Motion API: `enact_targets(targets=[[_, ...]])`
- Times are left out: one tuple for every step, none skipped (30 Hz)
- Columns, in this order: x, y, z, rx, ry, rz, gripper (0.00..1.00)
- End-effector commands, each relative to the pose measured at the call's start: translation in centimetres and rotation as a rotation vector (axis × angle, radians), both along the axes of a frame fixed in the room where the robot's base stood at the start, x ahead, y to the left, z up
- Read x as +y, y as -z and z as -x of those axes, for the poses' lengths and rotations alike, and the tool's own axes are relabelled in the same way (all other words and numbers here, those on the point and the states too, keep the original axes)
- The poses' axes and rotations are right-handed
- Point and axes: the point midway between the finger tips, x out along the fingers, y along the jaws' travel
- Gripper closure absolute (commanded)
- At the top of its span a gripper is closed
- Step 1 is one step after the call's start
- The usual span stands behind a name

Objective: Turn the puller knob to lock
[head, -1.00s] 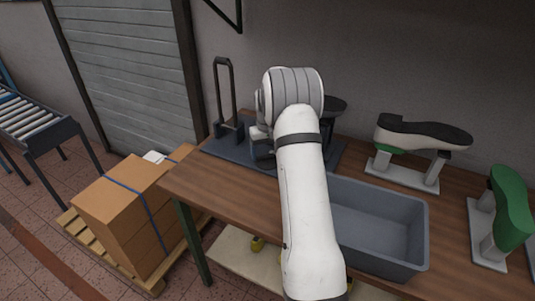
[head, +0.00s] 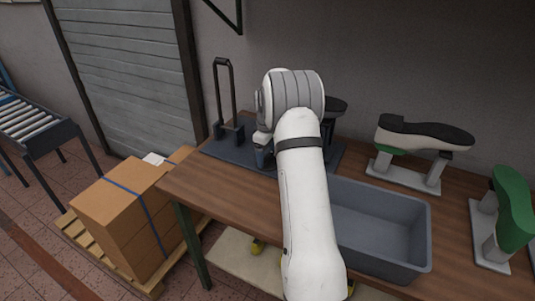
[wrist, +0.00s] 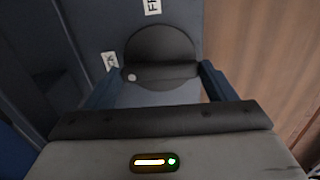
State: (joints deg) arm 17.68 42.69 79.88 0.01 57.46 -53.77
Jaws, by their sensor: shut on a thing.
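The puller knob (wrist: 161,50) is a dark round disc with a raised grip bar in the wrist view. A white dot sits at the bar's left end, just below a white label (wrist: 109,60) whose text I cannot read. My gripper (wrist: 162,76) is shut on the knob, with one blue finger at each end of the bar. In the head view my arm hides the knob; the puller's blue-grey base (head: 222,150) shows on the bench.
A dark upright loop frame (head: 217,92) rises at the base's left. A grey bin (head: 428,230) stands right of my arm on the wooden bench (head: 192,186). Strapped boxes (head: 120,205) sit left.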

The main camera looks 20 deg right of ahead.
Motion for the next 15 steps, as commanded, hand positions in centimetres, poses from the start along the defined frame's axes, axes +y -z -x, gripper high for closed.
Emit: enact_targets(targets=[[-0.01,-0.12,-0.09,-0.004,-0.013,0.000,0.46],[-0.02,-0.13,-0.10,-0.004,-0.021,0.001,0.46],[-0.02,-0.13,-0.10,-0.004,-0.028,0.001,0.46],[-0.02,-0.13,-0.10,-0.004,-0.033,0.001,0.46],[-0.02,-0.14,-0.10,-0.004,-0.038,0.001,0.46],[-0.02,-0.14,-0.10,-0.004,-0.042,0.001,0.46],[-0.02,-0.14,-0.10,-0.004,-0.045,0.001,0.45],[-0.03,-0.15,-0.10,-0.004,-0.048,0.001,0.45],[-0.03,-0.15,-0.10,-0.004,-0.050,0.001,0.45],[-0.03,-0.15,-0.10,-0.004,-0.050,0.001,0.45],[-0.03,-0.15,-0.10,-0.004,-0.051,0.001,0.45],[-0.03,-0.16,-0.10,-0.004,-0.051,0.001,0.45],[-0.04,-0.16,-0.10,-0.004,-0.052,0.001,0.45],[-0.04,-0.16,-0.10,-0.003,-0.052,0.001,0.45],[-0.04,-0.16,-0.10,-0.003,-0.052,0.001,0.45]])
